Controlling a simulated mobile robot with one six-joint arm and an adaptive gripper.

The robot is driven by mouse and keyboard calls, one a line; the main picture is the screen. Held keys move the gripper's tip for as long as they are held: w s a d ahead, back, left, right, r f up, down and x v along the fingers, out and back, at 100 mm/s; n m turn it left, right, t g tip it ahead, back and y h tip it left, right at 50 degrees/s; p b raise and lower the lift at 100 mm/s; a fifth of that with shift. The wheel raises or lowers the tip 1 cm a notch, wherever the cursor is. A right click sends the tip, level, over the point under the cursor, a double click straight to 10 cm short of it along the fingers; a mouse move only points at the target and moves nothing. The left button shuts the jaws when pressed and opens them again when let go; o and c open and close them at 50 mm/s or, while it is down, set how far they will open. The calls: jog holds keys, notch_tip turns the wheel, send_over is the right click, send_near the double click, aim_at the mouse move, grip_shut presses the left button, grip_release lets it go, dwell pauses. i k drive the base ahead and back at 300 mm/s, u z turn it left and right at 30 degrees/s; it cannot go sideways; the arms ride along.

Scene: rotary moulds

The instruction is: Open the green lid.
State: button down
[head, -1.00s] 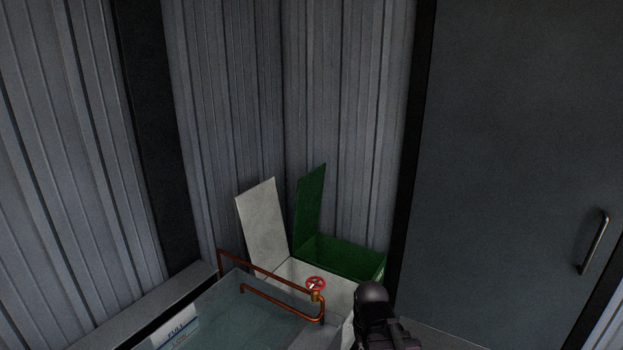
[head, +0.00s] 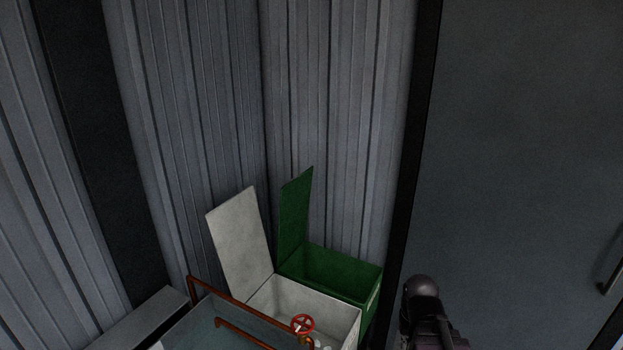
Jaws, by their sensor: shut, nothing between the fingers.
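The green lid (head: 295,218) stands upright, swung open at the left side of the green bin (head: 337,284). The bin's inside shows from above, and its visible part looks empty. The lid leans back near the corrugated wall, and nothing touches it that I can see. A dark rounded part of my arm shows at the lower right, to the right of the bin. My gripper's fingers are not in view.
A white bin (head: 310,304) with its white lid (head: 240,242) raised stands in front of the green bin. A red valve wheel (head: 302,324) and copper pipe (head: 240,305) are nearer. A dark door (head: 520,150) is at right.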

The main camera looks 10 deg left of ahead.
aim_at(295, 196)
jog(key=u, duration=0.05)
jog(key=i, duration=1)
jog(key=u, duration=0.3)
